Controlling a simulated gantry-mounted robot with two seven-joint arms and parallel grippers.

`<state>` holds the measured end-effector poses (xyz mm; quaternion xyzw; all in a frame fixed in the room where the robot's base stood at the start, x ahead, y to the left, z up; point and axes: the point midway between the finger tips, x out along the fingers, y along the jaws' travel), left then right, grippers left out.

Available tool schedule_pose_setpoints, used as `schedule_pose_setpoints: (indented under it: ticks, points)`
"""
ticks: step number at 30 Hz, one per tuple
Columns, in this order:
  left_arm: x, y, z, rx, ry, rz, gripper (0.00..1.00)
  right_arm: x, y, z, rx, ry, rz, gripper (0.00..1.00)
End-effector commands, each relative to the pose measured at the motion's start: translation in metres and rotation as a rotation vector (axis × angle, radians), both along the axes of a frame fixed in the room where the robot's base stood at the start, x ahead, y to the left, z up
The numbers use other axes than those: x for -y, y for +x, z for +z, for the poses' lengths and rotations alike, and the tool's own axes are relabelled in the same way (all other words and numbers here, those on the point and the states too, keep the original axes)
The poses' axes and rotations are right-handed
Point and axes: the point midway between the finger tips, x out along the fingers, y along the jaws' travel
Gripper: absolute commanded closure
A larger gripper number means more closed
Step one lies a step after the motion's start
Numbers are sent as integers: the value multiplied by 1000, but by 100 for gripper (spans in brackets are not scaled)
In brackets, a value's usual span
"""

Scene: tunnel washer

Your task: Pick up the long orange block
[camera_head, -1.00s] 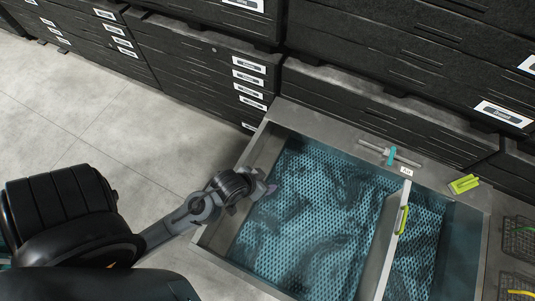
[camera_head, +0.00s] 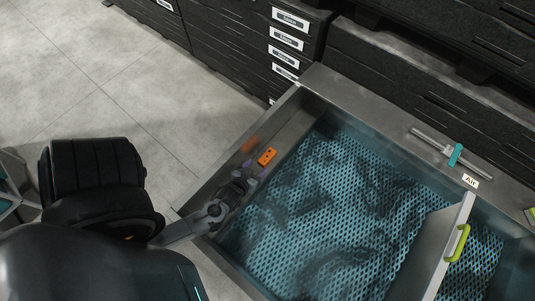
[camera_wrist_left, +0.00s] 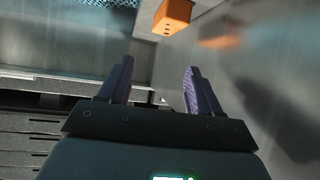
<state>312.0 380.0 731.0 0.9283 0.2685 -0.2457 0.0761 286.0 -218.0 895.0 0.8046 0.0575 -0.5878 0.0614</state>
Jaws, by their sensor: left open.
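The orange block (camera_head: 267,157) is in the washer basin, near its left wall in the head view. Small dark holes show on it. In the left wrist view the block (camera_wrist_left: 172,17) is at the top, ahead of the fingertips and partly cut off by the frame edge. My left gripper (camera_head: 254,172) is just below the block in the head view. In the wrist view its two purple fingers (camera_wrist_left: 158,68) are spread with nothing between them, apart from the block. My right gripper is not in view.
The metal basin wall (camera_head: 226,168) runs close beside my left gripper and mirrors the block as an orange smear. A teal perforated mat (camera_head: 330,200) covers the basin floor. A divider with a green handle (camera_head: 457,243) stands right. Black drawers line the back.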

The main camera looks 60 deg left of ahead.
Motion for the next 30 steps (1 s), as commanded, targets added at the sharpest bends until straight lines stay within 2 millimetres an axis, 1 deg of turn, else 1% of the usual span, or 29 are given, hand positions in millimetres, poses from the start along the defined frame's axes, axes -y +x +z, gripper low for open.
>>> schedule_pose_setpoints:
  ticks: [1,4,7,15,23,26,30]
  points:
    - [-2,-4,-16,2,6,8,36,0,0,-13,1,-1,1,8]
    - [-6,-6,-25,9,15,18,36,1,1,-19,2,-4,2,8]
    - [-11,-3,-32,13,19,23,36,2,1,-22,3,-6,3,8]
    - [-28,24,-48,14,21,23,36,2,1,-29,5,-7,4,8]
    - [-35,35,-55,13,20,23,36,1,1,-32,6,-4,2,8]
    - [-39,42,-60,12,19,23,36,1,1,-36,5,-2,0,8]
    - [-47,57,-70,13,20,23,36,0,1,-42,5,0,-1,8]
